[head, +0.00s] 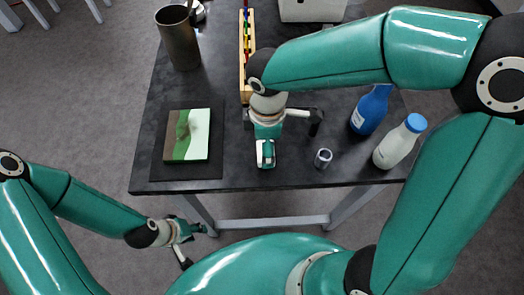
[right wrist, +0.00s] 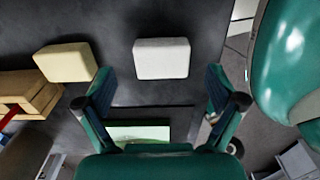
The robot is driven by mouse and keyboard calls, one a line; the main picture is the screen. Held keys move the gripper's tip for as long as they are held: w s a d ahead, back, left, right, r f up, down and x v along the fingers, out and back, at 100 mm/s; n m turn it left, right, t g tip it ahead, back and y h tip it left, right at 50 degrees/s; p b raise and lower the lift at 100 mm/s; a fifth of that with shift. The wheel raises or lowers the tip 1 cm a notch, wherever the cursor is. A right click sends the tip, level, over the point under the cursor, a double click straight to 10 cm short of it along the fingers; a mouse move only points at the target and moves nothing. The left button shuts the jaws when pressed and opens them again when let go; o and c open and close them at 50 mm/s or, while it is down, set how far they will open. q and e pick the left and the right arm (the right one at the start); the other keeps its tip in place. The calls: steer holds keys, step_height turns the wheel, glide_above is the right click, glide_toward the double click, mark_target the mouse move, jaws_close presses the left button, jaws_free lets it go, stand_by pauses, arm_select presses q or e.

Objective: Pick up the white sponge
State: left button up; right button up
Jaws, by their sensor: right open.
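The white sponge (right wrist: 162,58) lies on the dark tabletop in the right wrist view, a pale rounded block ahead of my right gripper and roughly centred between its fingers. My right gripper (right wrist: 160,90) is open with nothing between its fingers, apart from the sponge. In the head view my right gripper (head: 265,155) hangs over the near part of the table; I cannot make out the sponge there. My left gripper (head: 195,230) is low in front of the table's near edge, away from everything on it; its finger opening is too small to judge.
A yellowish sponge (right wrist: 66,62) lies left of the white one. The table also holds a painted panel (head: 187,135), a metal cup (head: 178,38), a wooden rack (head: 242,60), a blue bottle (head: 370,110), a white bottle (head: 397,145) and a small metal cylinder (head: 323,158).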

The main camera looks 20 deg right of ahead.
step_height(320, 180, down, 3)
steer(key=shift+a+f, duration=0.1)
steer(key=shift+f, duration=0.1)
steer(key=shift+c, duration=0.2)
steer(key=c, duration=0.9)
steer(key=shift+r, duration=0.15)
step_height(320, 180, up, 20)
steer(key=p, duration=0.1)
